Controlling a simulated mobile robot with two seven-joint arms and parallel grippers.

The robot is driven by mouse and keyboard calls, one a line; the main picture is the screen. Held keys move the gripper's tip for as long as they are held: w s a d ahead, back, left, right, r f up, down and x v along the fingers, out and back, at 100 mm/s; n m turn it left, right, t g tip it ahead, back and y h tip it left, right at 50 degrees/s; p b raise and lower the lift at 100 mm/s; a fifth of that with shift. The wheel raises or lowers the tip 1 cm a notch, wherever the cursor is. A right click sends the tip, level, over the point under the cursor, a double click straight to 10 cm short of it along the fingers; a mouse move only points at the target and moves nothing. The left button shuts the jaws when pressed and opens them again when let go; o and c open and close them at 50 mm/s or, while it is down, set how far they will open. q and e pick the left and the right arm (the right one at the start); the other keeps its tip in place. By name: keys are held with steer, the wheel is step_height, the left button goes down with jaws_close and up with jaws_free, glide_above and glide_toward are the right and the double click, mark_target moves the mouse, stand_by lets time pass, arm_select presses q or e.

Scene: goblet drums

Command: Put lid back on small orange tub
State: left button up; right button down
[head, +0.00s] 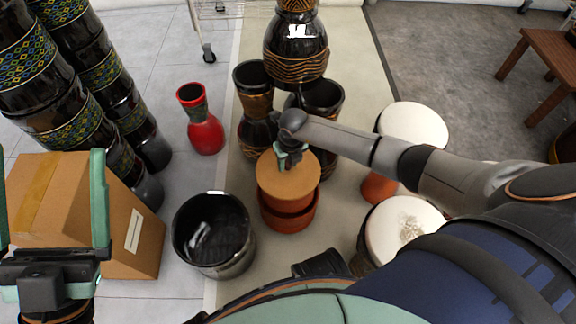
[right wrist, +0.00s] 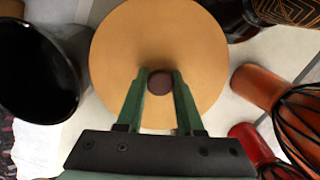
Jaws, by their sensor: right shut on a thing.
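A round tan lid (head: 289,185) is held over the small orange tub (head: 287,220). The tub's front rim shows below the lid's near edge, so the lid looks a little raised and shifted toward the back; the exact gap is hard to tell. My right gripper (head: 290,155) is shut on the lid's dark knob, which also shows between the green fingers in the right wrist view (right wrist: 160,82). There the lid (right wrist: 155,35) hides the tub. My left gripper (head: 52,200) is at the left edge, its green fingers wide apart and empty, in front of a cardboard box.
A black open tub (head: 213,235) stands just left of the orange tub. Dark goblet drums (head: 255,105) stand close behind it. White-topped drums (head: 400,228) are to the right. The cardboard box (head: 140,225) and a red drum (head: 204,125) are to the left.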

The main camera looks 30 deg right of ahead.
steer(key=shift+f, duration=0.3)
steer(key=shift+f, duration=0.35)
steer(key=c, duration=0.5)
jaws_free()
steer(key=shift+c, duration=0.2)
